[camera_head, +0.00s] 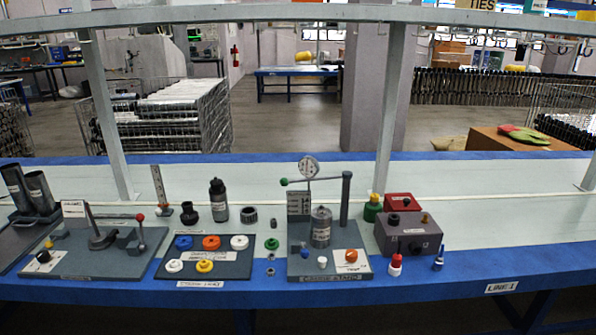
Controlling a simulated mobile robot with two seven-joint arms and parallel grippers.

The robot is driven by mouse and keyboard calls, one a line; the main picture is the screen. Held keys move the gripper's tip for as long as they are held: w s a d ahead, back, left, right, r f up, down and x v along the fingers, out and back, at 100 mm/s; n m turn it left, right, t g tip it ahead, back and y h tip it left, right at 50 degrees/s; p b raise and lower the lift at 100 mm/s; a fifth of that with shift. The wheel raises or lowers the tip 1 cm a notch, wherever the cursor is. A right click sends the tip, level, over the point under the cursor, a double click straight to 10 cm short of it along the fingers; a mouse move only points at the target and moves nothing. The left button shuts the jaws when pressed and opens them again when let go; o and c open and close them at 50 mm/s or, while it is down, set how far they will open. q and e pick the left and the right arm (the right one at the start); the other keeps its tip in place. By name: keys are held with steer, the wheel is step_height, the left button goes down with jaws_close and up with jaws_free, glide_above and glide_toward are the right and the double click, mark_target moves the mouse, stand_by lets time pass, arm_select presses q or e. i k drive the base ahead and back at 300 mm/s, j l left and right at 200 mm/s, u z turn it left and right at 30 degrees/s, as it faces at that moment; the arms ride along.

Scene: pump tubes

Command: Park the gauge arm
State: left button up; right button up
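The gauge stand (330,268) is a grey base plate near the middle of the bench. A dark post (346,199) rises at its back right. The gauge arm (322,179) runs roughly level from this post to the left and ends in a green knob (284,182). A round dial gauge (308,167) sits on the arm. A grey metal cylinder (320,227) stands on the plate, below and slightly right of the dial. I cannot tell whether the gauge tip touches it. Neither of my grippers is in view.
A tray with coloured rings (205,264) lies left of the stand, and a lever fixture (100,245) farther left. A dark grey box (408,236) and a red-capped bottle (395,265) stand to the right. The bench's right side is clear. Uprights (390,110) rise behind.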

mark_target(313, 165)
steer(key=i+j+z, duration=0.7)
steer(key=i, duration=0.1)
